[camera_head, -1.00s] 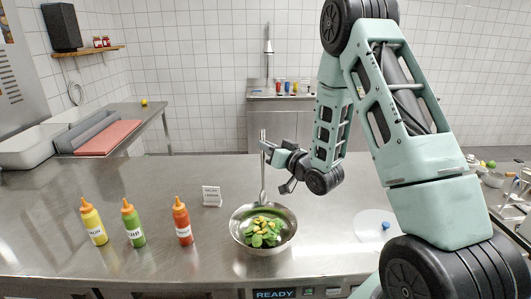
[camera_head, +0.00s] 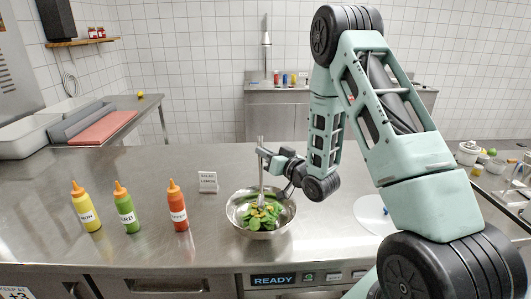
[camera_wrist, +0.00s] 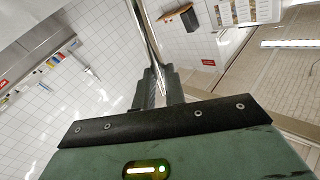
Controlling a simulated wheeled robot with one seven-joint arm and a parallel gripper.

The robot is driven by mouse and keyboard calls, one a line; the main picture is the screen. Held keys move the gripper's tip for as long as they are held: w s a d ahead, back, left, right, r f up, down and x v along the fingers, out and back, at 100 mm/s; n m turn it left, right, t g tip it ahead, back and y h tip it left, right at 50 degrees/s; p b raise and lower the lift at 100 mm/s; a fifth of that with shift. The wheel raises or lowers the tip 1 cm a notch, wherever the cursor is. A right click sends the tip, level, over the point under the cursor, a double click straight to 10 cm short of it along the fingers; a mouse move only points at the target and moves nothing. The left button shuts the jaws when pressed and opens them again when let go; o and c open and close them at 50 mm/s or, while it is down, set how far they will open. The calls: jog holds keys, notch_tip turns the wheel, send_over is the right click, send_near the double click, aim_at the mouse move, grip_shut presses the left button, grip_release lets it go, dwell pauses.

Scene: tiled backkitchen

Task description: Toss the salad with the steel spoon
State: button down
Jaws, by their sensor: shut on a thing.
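A steel bowl (camera_head: 236,217) with green leaves and yellowish pieces, the salad (camera_head: 256,222), stands on the steel counter. The steel spoon (camera_head: 261,165) is held nearly upright above the bowl, its lower end down at the salad; whether it touches the bottom is hidden by the leaves. My gripper (camera_head: 264,153) is shut on the spoon's handle, above the bowl's back rim. In the wrist view the shiny spoon handle (camera_wrist: 146,40) runs up from between the dark fingers of my gripper (camera_wrist: 156,88).
Yellow (camera_head: 86,208), green (camera_head: 127,210) and red (camera_head: 178,208) squeeze bottles stand left of the bowl. A small sign (camera_head: 208,182) stands behind it. A white round board (camera_head: 374,214) lies to the right, partly behind my arm.

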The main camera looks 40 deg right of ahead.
jog(key=shift+f+b, duration=2.25)
jog(key=shift+f, duration=0.35)
